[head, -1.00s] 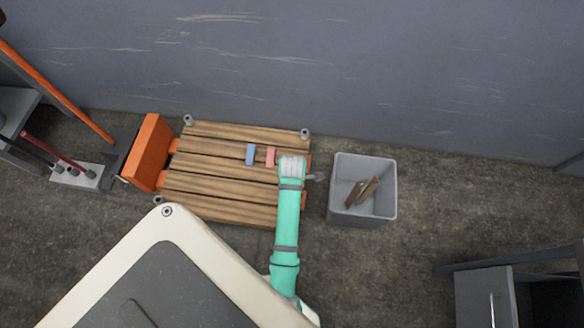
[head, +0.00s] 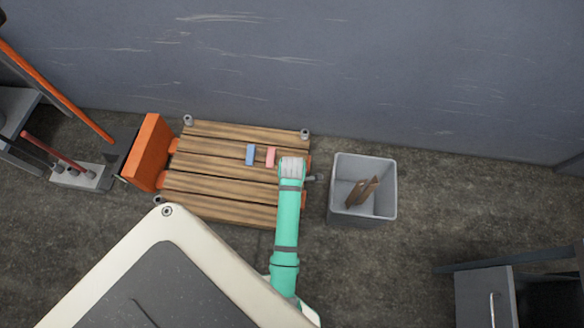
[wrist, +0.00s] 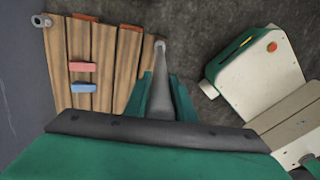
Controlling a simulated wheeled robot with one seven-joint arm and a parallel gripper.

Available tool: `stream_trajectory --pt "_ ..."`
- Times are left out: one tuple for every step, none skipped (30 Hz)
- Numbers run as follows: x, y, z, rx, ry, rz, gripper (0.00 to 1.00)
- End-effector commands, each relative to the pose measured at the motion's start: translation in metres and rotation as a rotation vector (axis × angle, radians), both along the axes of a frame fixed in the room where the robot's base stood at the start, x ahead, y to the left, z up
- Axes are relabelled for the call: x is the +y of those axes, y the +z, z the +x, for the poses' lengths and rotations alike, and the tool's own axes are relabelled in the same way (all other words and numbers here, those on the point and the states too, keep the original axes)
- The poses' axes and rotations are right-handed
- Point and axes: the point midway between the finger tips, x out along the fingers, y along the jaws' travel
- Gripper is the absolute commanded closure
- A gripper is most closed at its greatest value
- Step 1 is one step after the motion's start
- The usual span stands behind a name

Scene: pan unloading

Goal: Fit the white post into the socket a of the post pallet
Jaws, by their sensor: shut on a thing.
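The post (wrist: 160,75) looks grey in the wrist view, a long rod lying between my green fingers. My gripper (wrist: 160,92) is shut on it, and its rounded tip points away from me beside the pallet's edge. The wooden post pallet (head: 225,135) lies on the floor, with grey round sockets at its far left (head: 188,120), far right (head: 305,133) and near left (head: 158,200) corners. My arm covers its near right part. I see no letter marking socket a. In the head view, a small grey piece (head: 314,178) sticks out right of my wrist.
A blue block (head: 250,154) and a pink block (head: 271,157) are on the slats. A grey bin (head: 336,190) with brown pieces stands right of the pallet. An orange block-like part (head: 147,152) is at the pallet's left end.

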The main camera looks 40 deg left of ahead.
Motion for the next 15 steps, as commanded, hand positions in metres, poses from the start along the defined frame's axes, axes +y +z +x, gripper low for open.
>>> stream_trajectory --pt "0.0002 -0.0002 0.0002 -0.001 0.000 0.001 1.00" --pt "0.0002 -0.0005 0.0002 -0.001 0.000 0.001 1.00" --pt "0.0001 -0.0010 0.0003 -0.001 0.000 0.001 1.00" --pt "0.0002 -0.0013 0.0002 -0.001 0.000 0.001 1.00" --pt "0.0002 -0.0016 0.0002 -0.001 0.000 0.001 1.00" --pt "0.0002 -0.0021 0.0002 -0.001 0.000 0.001 1.00" --pt "0.0002 -0.0024 0.0002 -0.001 0.000 0.001 1.00" --pt "0.0001 -0.0027 0.0003 -0.001 0.000 0.001 1.00" --pt "0.0002 -0.0032 0.0002 -0.001 0.000 0.001 1.00" --pt "0.0002 -0.0035 0.0002 -0.001 0.000 0.001 1.00" --pt "0.0001 -0.0039 0.0003 -0.001 0.000 0.001 1.00" --pt "0.0001 -0.0043 0.0003 -0.001 0.000 0.001 1.00" --pt "0.0002 -0.0047 0.0003 -0.001 0.000 0.001 1.00" --pt "0.0002 -0.0050 0.0003 -0.001 0.000 0.001 1.00" --pt "0.0002 -0.0055 0.0003 -0.001 0.000 0.001 1.00"
